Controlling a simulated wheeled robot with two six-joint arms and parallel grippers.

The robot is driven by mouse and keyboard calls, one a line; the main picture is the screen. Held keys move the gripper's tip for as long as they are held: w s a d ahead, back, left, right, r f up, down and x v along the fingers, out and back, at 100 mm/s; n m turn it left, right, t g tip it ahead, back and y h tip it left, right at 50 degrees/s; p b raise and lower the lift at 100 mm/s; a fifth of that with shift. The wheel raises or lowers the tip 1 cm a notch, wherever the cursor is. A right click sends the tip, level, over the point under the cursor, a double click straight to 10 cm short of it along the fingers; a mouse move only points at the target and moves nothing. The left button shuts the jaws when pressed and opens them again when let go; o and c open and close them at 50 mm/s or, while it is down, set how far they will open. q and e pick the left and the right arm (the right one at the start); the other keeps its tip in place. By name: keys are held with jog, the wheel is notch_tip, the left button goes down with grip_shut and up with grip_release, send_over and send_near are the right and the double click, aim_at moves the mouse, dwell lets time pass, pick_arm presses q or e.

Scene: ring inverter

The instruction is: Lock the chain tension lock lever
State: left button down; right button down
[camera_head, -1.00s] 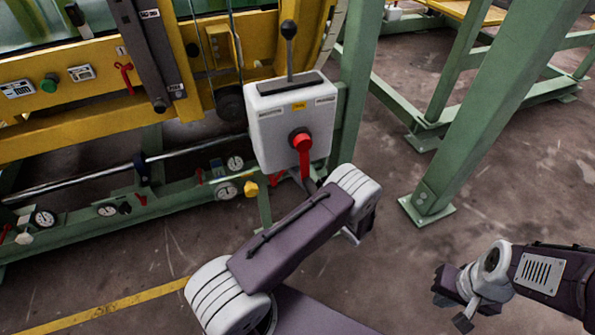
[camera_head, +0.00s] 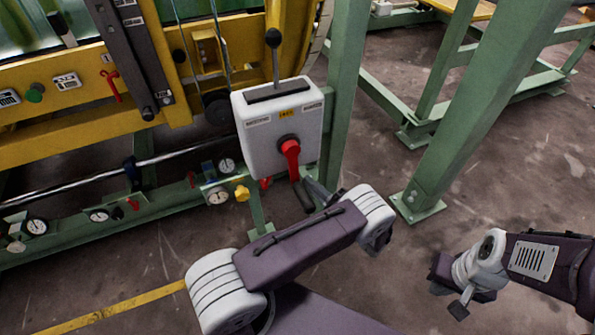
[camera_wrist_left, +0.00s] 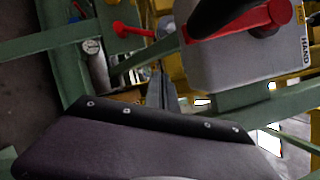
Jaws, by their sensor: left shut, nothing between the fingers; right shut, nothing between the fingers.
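A white control box (camera_head: 268,140) on the green frame carries a red lever (camera_head: 291,157) with a black grip (camera_head: 303,196), pointing down. In the left wrist view the red lever (camera_wrist_left: 240,22) crosses the box, with its black grip nearest. Another small red lever (camera_wrist_left: 130,30) shows further left there. I cannot tell which lever is the chain tension lock. My left gripper (camera_head: 318,190) is shut and empty just right of the black grip; whether they touch is unclear. Its dark fingers (camera_wrist_left: 163,90) point upward in the wrist view. My right gripper (camera_head: 447,288) is shut and empty, low at right.
A black-knobbed stick (camera_head: 274,55) rises from the box top. A red lever (camera_head: 112,86) sits on the yellow machine frame (camera_head: 60,115). Gauges and a yellow knob (camera_head: 242,192) line the lower green rail. A green post (camera_head: 430,165) stands at right; floor between is clear.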

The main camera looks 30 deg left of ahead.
pick_arm(q)
jog(key=shift+v, duration=1.6)
jog(key=shift+w, duration=0.1)
